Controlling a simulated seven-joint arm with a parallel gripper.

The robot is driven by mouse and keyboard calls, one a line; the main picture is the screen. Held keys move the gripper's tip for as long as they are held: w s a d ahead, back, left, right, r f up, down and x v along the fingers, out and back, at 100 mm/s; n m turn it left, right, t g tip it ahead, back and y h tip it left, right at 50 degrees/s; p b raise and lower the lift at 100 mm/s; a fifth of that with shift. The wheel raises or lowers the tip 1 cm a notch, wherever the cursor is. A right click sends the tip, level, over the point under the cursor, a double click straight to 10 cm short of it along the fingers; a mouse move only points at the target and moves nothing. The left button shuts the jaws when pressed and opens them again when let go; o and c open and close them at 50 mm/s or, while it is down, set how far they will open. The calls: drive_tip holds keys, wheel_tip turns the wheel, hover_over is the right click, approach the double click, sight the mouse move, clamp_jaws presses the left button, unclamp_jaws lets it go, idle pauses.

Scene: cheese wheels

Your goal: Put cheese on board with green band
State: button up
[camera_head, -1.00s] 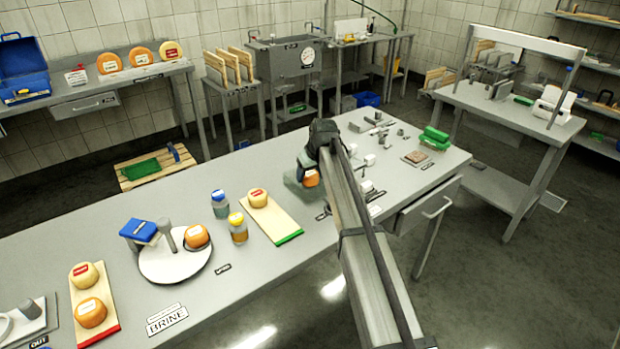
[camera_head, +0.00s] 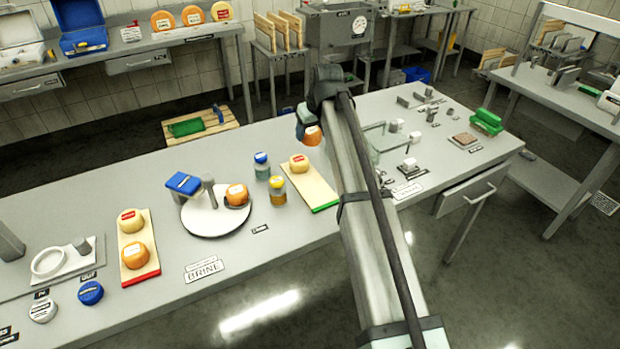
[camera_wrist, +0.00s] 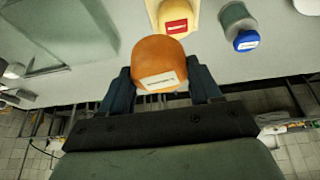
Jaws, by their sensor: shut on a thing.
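My gripper (camera_head: 304,126) is shut on an orange cheese (camera_head: 312,136) with a white label and holds it above the table, behind and right of the green-banded board. The wrist view shows the orange cheese (camera_wrist: 158,66) between the two dark fingers (camera_wrist: 160,88). The board with the green band (camera_head: 318,194) lies on the table and bears a pale yellow cheese with a red label (camera_head: 299,162) at its far end. The near part of this board is bare. The pale cheese also shows in the wrist view (camera_wrist: 178,16).
A yellow-lidded jar (camera_head: 278,190) and a blue-lidded jar (camera_head: 261,166) stand just left of the board. A round white plate (camera_head: 215,222) carries another orange cheese (camera_head: 237,195). A red-banded board (camera_head: 140,277) holds two cheeses.

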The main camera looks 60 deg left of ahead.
hover_over(311, 182)
drive_tip(key=d, duration=0.1)
drive_tip(key=shift+m, duration=0.8)
drive_tip(key=shift+s+d+f, duration=0.1)
drive_tip(key=shift+d+f, duration=0.05)
drive_tip(key=shift+f, duration=1.65)
drive_tip(key=shift+s+d+f, duration=0.1)
drive_tip(key=shift+d+f, duration=0.1)
drive_tip(key=shift+f, duration=1.65)
drive_tip(key=shift+d+f, duration=0.15)
drive_tip(key=shift+f, duration=1.65)
drive_tip(key=shift+f, duration=0.15)
drive_tip(key=o, duration=1.1)
drive_tip(key=v, duration=1.2)
drive_tip(key=shift+s+a+r, duration=0.2)
drive_tip(key=shift+w, duration=0.1)
